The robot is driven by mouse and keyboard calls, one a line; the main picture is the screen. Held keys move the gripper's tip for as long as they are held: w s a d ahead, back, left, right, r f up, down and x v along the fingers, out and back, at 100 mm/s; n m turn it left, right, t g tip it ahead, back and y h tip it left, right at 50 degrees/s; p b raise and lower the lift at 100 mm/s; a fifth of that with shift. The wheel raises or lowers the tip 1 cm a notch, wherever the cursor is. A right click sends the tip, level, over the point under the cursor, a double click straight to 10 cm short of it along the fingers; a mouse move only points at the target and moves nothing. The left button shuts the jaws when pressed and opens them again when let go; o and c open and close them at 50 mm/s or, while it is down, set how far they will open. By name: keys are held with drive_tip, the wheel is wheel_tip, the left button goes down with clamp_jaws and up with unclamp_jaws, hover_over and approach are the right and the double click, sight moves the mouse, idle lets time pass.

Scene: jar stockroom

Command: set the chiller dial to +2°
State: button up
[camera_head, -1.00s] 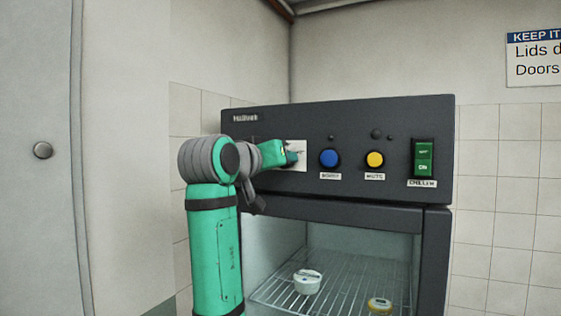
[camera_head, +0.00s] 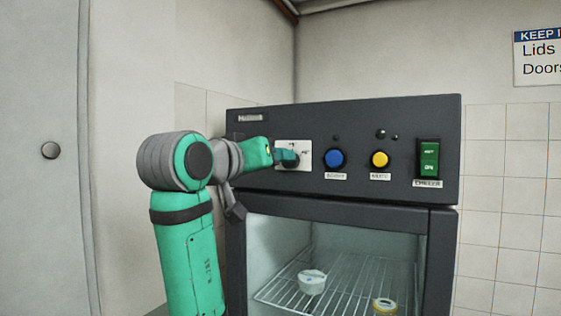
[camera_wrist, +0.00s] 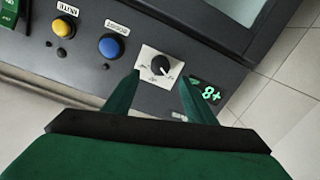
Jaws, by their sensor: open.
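The chiller dial is a dark round knob (camera_wrist: 160,65) with a pale pointer line on a white plate (camera_wrist: 147,66), seen in the wrist view. A green display (camera_wrist: 208,92) beside it reads what looks like "+8", upside down. In the head view the white plate (camera_head: 304,148) shows behind my gripper (camera_head: 287,157), which partly hides the dial. My gripper (camera_wrist: 160,90) is open in the wrist view. Its two green fingers point toward the panel on either side of the dial's line, and appear short of the knob. I cannot tell the exact gap.
The chiller panel (camera_head: 400,112) also carries a blue button (camera_head: 334,159), a yellow button (camera_head: 379,159) and a green rocker switch (camera_head: 429,158). Below, a white-lidded jar (camera_head: 312,282) and a yellow-ringed jar (camera_head: 384,306) sit on a wire shelf (camera_head: 345,285).

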drive_tip(key=v, duration=0.3)
drive_tip(key=shift+s, duration=0.2)
drive_tip(key=shift+f, duration=0.15)
